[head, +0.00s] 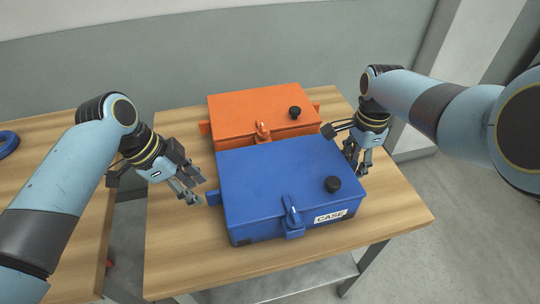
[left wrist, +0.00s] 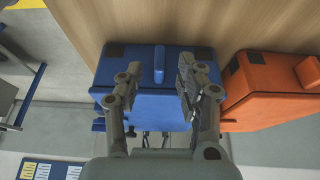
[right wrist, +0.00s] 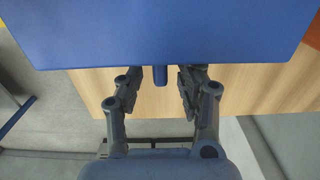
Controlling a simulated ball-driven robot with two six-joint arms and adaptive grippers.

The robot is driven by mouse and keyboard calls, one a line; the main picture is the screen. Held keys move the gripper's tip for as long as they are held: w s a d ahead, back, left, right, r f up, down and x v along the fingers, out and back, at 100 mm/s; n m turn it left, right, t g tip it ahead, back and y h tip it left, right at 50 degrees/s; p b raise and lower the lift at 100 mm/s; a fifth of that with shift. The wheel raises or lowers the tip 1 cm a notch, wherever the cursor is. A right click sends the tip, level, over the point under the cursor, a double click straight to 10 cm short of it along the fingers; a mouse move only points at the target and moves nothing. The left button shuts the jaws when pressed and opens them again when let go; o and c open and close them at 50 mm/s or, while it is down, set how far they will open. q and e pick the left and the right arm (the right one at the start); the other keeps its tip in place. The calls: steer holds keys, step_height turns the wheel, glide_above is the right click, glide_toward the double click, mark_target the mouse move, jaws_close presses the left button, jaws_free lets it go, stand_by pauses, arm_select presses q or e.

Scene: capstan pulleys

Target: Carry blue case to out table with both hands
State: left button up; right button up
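The blue case (head: 270,180) lies on a wooden table, with a black knob, a front latch and a white CASE label. Its left side handle (head: 213,198) points toward my left gripper (head: 194,195), which is open beside it. In the left wrist view, the handle (left wrist: 159,62) appears between the spread fingers (left wrist: 155,85), apart from both. My right gripper (head: 360,166) is open at the case's right side. In the right wrist view, the other handle (right wrist: 160,75) sits between the open fingertips (right wrist: 159,78); contact is not visible.
An orange case (head: 245,112) stands close behind the blue one, also in the left wrist view (left wrist: 270,85). The wooden table (head: 175,255) is bare at the front left. A second table (head: 40,145) with a blue ring (head: 8,143) stands left, across a gap.

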arm_select(q)
steer(key=v, duration=0.6)
steer(key=shift+r, duration=0.2)
arm_select(e)
step_height(320, 180, up, 12)
arm_select(q)
steer(key=shift+s, duration=0.15)
arm_select(e)
steer(key=shift+f, duration=0.1)
stand_by(0.3)
